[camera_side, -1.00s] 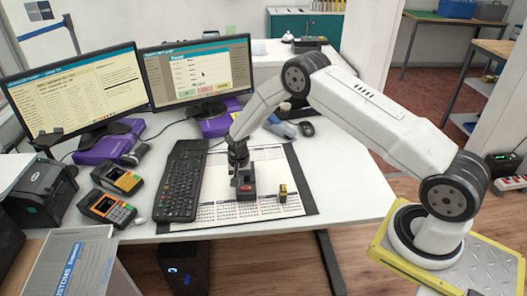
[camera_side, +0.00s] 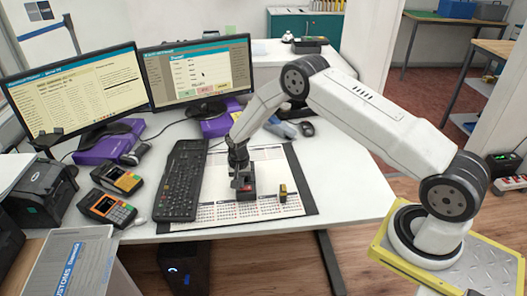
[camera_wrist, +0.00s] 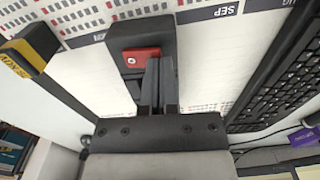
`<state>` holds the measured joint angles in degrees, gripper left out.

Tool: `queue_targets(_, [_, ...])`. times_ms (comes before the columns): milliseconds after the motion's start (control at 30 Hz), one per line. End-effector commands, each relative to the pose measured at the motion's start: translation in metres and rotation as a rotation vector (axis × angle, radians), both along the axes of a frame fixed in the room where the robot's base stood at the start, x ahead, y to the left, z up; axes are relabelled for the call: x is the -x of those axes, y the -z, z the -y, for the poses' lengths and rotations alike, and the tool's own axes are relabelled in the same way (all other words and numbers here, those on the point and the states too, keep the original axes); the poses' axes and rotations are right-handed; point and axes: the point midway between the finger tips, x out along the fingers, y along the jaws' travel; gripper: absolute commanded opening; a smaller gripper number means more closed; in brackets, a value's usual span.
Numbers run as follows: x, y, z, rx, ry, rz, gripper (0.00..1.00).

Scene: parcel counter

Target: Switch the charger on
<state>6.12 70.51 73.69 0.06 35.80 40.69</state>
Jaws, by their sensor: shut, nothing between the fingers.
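The charger is a black block (camera_side: 246,195) on the calendar desk pad. In the wrist view the charger (camera_wrist: 122,36) lies just beyond my fingers, with a red rocker switch (camera_wrist: 135,60) marked by a small white sign. My gripper (camera_wrist: 157,66) is shut and empty, pointing down at the switch's right part. It also shows over the charger in the side view (camera_side: 240,184). The fingertips overlap the switch in the picture; I cannot tell whether they touch it. The fingers hide part of the charger.
A small yellow and black block (camera_side: 283,193) stands on the pad (camera_side: 262,212) right of the charger. A black keyboard (camera_side: 181,180) lies close on the left. Two card terminals (camera_side: 107,207) and two monitors are farther left and behind.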

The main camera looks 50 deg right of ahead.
Motion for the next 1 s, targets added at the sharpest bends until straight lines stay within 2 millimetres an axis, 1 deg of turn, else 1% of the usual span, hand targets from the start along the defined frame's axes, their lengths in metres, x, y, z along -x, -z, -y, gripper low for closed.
queue_targets(667, [0.0001, 0.0060, 0.0000, 0.000, 0.000, 0.000, 0.00])
queue_targets(1000, [0.0000, 0.0054, 0.0000, 0.000, 0.000, 0.000, 0.00])
